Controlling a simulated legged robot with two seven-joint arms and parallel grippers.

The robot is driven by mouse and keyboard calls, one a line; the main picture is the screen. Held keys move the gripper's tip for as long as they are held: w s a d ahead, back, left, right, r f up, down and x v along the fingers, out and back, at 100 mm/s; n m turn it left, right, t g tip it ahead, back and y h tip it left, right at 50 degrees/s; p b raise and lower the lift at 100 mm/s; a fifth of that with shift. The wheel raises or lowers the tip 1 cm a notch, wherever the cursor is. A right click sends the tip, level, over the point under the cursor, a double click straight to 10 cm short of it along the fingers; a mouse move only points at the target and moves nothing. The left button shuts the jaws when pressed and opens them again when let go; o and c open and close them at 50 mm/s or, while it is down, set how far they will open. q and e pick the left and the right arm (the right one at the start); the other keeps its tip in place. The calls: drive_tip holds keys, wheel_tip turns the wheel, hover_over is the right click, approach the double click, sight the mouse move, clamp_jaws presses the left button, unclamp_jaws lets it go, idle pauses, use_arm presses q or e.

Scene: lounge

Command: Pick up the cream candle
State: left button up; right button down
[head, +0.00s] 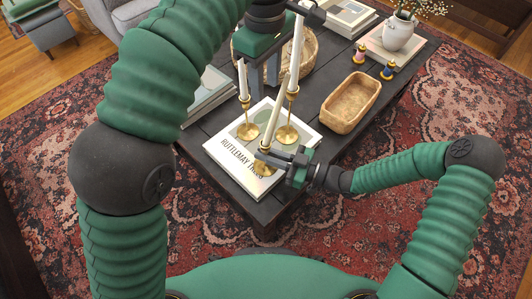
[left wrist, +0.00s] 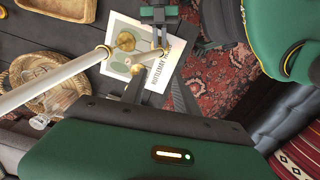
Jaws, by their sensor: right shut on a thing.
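Three cream candles stand in brass candlesticks on a book (head: 226,163): a left one (head: 242,78), a tall right one (head: 296,52) and a front one (head: 274,125). My right gripper (head: 274,158) is shut on the front brass candlestick (head: 266,147), below its candle; its fingers hide part of the stem. It also shows at the top of the left wrist view (left wrist: 160,28). My left gripper (head: 265,86) is above the book, between the left and tall right candles, with its fingers apart and empty. A cream candle (left wrist: 55,82) crosses the left of the left wrist view.
A wooden bowl (head: 351,102) stands right of the candles. A woven basket (head: 305,55) is behind my left gripper. A white vase (head: 398,32), small colourful candleholders (head: 388,70) and more books (head: 205,92) share the dark table (head: 285,205).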

sight(275, 116)
use_arm(q)
drive_tip(key=shift+o, duration=0.5)
drive_tip(key=w+d+f+n+h, duration=0.1)
drive_tip(key=d+f+n+h, duration=0.2)
drive_tip(key=f+n, duration=0.7)
wheel_tip(275, 116, down, 3)
drive_tip(key=shift+w+d+r+t+h, duration=0.1)
drive_tip(key=shift+w+d+t+h, duration=0.1)
drive_tip(key=shift+d+t+h, duration=0.35)
drive_tip(key=shift+a+f, duration=0.15)
drive_tip(key=shift+f, duration=0.15)
clamp_jaws()
